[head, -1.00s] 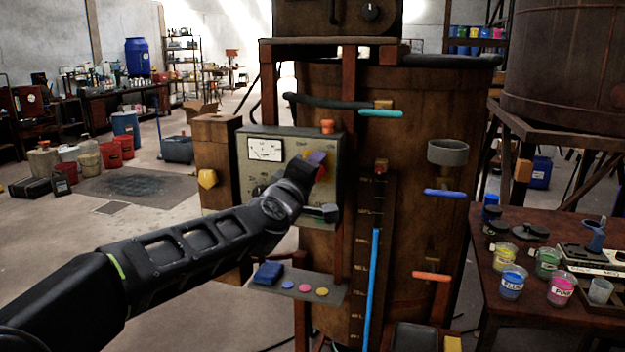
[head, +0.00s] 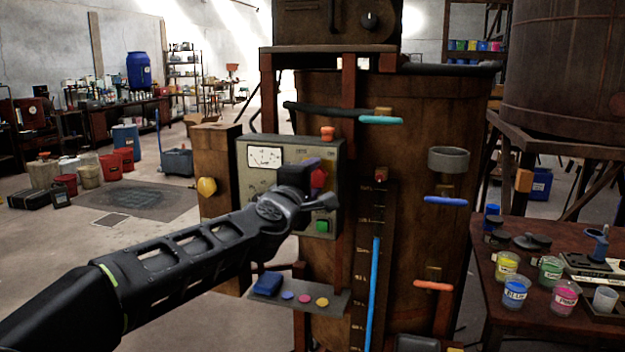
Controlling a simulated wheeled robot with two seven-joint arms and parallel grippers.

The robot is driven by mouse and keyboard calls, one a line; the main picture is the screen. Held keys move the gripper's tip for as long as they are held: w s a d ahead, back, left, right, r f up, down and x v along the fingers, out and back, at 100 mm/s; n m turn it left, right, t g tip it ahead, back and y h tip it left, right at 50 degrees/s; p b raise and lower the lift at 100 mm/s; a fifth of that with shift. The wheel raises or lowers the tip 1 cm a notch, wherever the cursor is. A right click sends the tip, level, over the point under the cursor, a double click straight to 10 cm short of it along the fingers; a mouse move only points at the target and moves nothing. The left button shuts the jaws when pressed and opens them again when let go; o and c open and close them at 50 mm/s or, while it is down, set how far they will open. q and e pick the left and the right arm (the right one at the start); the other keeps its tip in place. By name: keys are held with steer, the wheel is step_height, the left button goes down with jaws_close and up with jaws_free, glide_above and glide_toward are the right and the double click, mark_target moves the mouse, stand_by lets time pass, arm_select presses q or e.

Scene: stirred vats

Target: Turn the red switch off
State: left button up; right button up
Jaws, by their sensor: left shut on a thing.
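The red switch (head: 319,177) is on the right half of the grey control panel (head: 258,184), which is fixed to the front of the brown vat. A bit of yellow shows beside it. My left gripper (head: 312,180) is at the panel, its dark jaws shut on the red switch; the black finger parts cover much of it. A purple piece shows just above the jaws. The exact switch position is hard to tell. My right gripper is not in view.
A green button (head: 322,226) sits below on the panel, and an orange knob (head: 327,133) on top. A small shelf (head: 335,300) with coloured buttons is below. A table (head: 510,318) with paint cups stands right.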

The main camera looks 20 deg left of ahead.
arm_select(q)
steer(key=o, duration=1.4)
steer(key=s, duration=0.7)
steer(key=shift+s, duration=0.4)
